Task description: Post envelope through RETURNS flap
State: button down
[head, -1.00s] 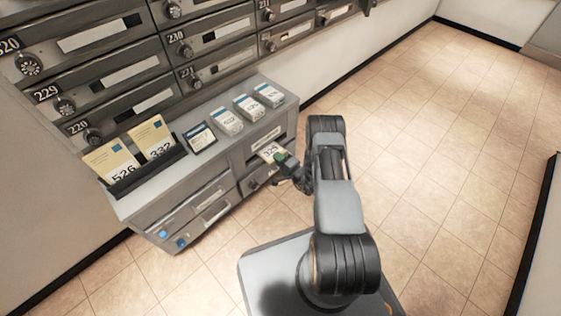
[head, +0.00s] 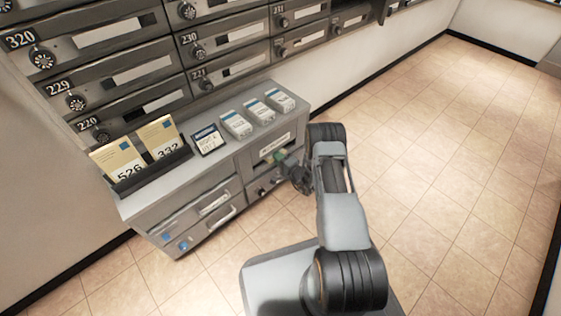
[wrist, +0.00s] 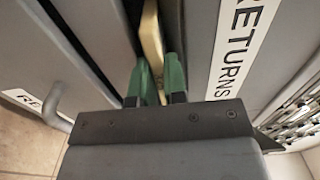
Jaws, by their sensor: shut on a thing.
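The cream envelope (wrist: 152,38) is gripped between the green fingers of my gripper (wrist: 156,78), which also shows in the head view (head: 282,158). In the wrist view its far part goes into the dark gap of the RETURNS slot (wrist: 169,22), beside the white RETURNS label (wrist: 235,45). How far in it reaches is hidden. In the head view my gripper is close to the front of the grey cabinet, just below the label plate (head: 275,145), and the envelope is mostly hidden there.
On the cabinet top (head: 213,170) stand a holder with envelopes 526 (head: 118,160) and 332 (head: 161,138), a dark card (head: 208,138) and several white stacks (head: 257,111). Numbered mailboxes line the wall behind. The tiled floor (head: 440,150) at right is clear.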

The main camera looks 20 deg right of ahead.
jog(key=shift+w+a+b, duration=0.3)
jog(key=shift+w, duration=0.3)
jog(key=c, duration=1.1)
grip_release()
jog(key=shift+c, duration=0.2)
jog(key=shift+s, duration=0.1)
jog(key=shift+o, duration=0.2)
jog(key=shift+p+v, duration=0.6)
jog(key=shift+v, duration=1.3)
jog(key=shift+p+v, duration=0.5)
jog(key=shift+v, duration=2)
